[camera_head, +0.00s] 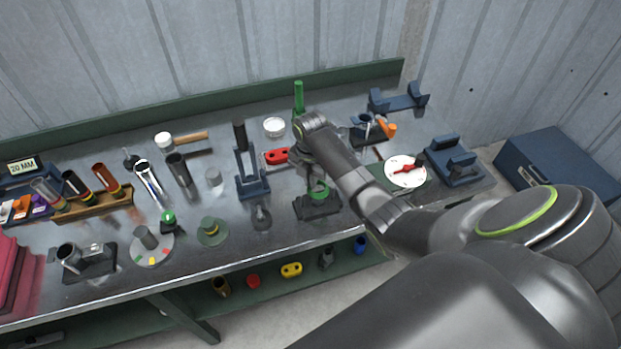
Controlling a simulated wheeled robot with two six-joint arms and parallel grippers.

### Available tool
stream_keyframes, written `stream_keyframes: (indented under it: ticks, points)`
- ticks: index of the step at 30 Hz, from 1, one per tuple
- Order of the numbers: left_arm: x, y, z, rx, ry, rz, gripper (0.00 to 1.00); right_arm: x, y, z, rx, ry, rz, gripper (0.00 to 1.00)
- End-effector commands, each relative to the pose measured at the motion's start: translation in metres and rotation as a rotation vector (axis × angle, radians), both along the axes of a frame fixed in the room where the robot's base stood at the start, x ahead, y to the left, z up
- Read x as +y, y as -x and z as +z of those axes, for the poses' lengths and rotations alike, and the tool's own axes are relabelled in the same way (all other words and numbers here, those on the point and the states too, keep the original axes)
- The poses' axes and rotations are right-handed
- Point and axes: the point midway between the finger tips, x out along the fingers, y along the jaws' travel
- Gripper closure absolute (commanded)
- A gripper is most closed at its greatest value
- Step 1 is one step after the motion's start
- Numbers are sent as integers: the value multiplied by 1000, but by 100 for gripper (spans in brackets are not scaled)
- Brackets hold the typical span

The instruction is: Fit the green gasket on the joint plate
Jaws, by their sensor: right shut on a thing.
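A green ring, the gasket (319,188), shows just below my right gripper (317,178), which points down and is shut on it. Right under it is a dark plate-like fixture, which looks like the joint plate (322,208), near the front of the bench. The gasket is over this plate; I cannot tell whether it touches it. My right forearm and wrist hide part of the bench behind. My left gripper is out of view.
The metal bench (285,230) is crowded. A dark upright stand (250,182) and a small dark part (261,217) are left of the plate. A green-based post (211,231) stands farther left. A white dial (405,171) lies to the right. Bare bench runs along the front edge.

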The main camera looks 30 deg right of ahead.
Motion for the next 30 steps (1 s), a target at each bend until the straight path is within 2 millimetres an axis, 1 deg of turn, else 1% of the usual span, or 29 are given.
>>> stream_keyframes:
  ticks: [10, 30]
  points:
    - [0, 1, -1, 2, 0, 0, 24, 0, 0, -2, 0, -1, 0, 100]
    - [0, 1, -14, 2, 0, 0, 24, 0, 0, -22, 0, -1, 0, 100]
